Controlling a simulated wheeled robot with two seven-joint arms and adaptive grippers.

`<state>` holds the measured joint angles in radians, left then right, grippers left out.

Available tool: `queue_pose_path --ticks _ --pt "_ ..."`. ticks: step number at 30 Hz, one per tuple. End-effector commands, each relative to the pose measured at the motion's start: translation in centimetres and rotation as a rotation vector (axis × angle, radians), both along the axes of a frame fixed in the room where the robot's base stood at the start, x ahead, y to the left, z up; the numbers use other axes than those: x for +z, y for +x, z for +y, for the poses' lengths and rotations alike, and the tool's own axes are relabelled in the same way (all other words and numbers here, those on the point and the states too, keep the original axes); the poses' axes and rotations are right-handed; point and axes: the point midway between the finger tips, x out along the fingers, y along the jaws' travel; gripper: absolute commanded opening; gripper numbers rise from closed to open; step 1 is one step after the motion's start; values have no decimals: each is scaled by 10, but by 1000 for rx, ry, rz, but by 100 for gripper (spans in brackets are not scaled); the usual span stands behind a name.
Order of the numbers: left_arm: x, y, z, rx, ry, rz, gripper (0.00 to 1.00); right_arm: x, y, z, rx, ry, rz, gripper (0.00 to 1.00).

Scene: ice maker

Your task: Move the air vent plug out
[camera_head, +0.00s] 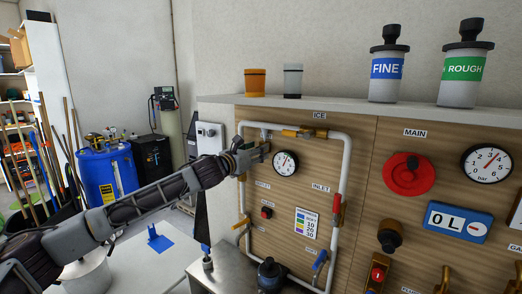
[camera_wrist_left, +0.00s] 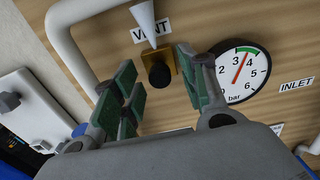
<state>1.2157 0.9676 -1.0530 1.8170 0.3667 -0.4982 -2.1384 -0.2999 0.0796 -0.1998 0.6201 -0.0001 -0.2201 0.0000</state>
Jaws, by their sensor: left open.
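The air vent plug (camera_wrist_left: 159,74) is a dark round knob on a brass mount, just under the VENT label (camera_wrist_left: 151,33) in the left wrist view. My left gripper (camera_wrist_left: 163,88) is open, with one green-padded finger to the left of the plug and the other to the right. The plug shows between the fingers, and I cannot tell whether either touches it. In the head view my left gripper (camera_head: 258,152) is at the upper left of the wooden panel and hides the plug. My right gripper is not in view.
White pipes (camera_head: 346,170) frame the panel section. A pressure gauge (camera_head: 285,163) sits close to the right of my left gripper, also in the wrist view (camera_wrist_left: 243,72). A shelf above holds an orange cup (camera_head: 255,83), a grey cup (camera_head: 292,81) and two labelled canisters.

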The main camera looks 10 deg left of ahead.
Motion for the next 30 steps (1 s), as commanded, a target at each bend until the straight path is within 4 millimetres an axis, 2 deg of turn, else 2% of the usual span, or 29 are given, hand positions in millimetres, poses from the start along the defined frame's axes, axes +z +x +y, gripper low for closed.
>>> queue_pose_path --ticks 30 --pt "1 -54 20 1 0 0 43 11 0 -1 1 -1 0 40"
